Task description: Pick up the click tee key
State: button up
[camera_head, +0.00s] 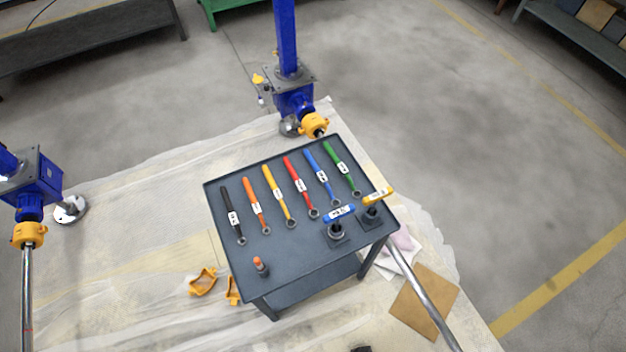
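Two tee-handled keys stand upright in dark square holders at the right front of the grey table (290,258). One has a blue crossbar (339,213) with a white label, the other a yellow crossbar (378,196) with a white label. The labels are too small to read, so I cannot tell which is the click tee key. Their shafts are mostly hidden in the holders. My gripper cannot be made out in this view. A small dark shape (361,349) shows at the bottom edge; I cannot tell what it is.
Several coloured wrenches (300,187) lie in a row on the table. A small orange-topped piece (260,266) stands at its front left. Blue screw jacks (293,98) stand behind and at left (30,185). A metal rod (424,298) slants past the right front. Open floor lies right.

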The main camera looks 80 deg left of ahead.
aim_at(335, 215)
jog(key=u, duration=0.85)
jog(key=k+l+u, duration=0.1)
jog(key=u, duration=1.6)
jog(key=i+j+z, duration=0.2)
jog(key=i+j, duration=0.1)
jog(key=j, duration=0.05)
